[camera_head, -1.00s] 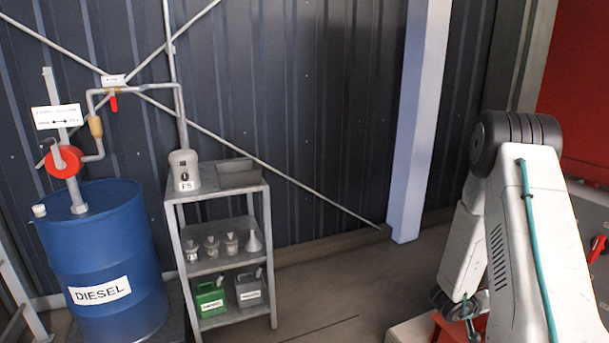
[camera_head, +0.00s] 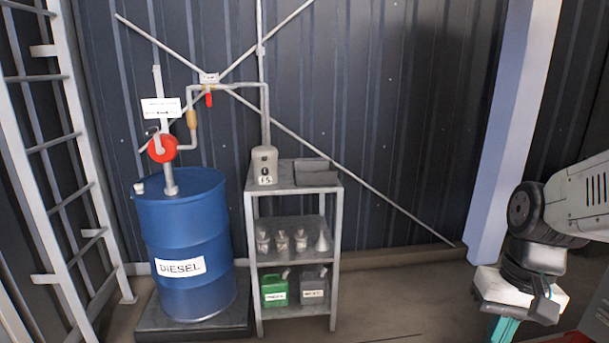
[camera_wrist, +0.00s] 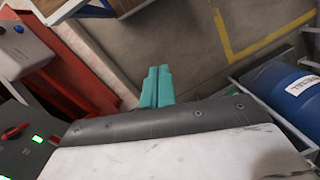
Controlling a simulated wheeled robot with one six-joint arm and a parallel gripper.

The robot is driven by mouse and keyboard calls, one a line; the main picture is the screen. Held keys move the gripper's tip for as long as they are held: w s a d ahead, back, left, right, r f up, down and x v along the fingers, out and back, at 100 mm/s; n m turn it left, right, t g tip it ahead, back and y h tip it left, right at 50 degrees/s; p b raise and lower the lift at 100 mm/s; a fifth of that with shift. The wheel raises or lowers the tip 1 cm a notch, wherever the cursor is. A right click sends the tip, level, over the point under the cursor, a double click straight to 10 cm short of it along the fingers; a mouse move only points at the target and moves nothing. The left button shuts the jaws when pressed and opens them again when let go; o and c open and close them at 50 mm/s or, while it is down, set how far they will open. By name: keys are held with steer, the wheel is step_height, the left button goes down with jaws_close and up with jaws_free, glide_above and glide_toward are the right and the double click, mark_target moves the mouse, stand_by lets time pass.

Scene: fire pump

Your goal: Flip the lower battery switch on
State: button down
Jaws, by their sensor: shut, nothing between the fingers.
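My gripper (camera_wrist: 157,86) shows as two teal fingers pressed together, shut and empty, in the wrist view. Its teal part also shows at the lower right of the head view (camera_head: 503,328). In the wrist view, a dark panel (camera_wrist: 35,150) at the lower left carries a red rotary handle (camera_wrist: 15,132) and small green lit displays. The handle lies well to the left of my fingers and apart from them. I cannot tell whether it is the lower battery switch. No battery switch can be made out in the head view.
A blue diesel drum (camera_head: 190,240) stands beside a grey shelf (camera_head: 292,190) holding funnels and cans. A white ladder (camera_head: 65,120) is at left, a pale post (camera_head: 505,120) at right. Red structure (camera_wrist: 75,75) lies left of my fingers. Floor (camera_wrist: 195,45) beyond them is clear.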

steer(key=s+a+r+n+t+h, duration=0.1)
steer(key=s+a+r+n, duration=0.1)
steer(key=s+r, duration=0.5)
steer(key=shift+s+a+t, duration=0.3)
steer(key=shift+s+a, duration=0.1)
steer(key=c, duration=2)
jaws_free()
steer(key=shift+s+a+r+n, duration=0.1)
steer(key=shift+a+r+n, duration=0.1)
steer(key=shift+r+n, duration=0.15)
steer(key=o, duration=0.6)
steer(key=shift+a+t, duration=0.15)
steer(key=shift+t, duration=0.15)
steer(key=shift+c, duration=0.2)
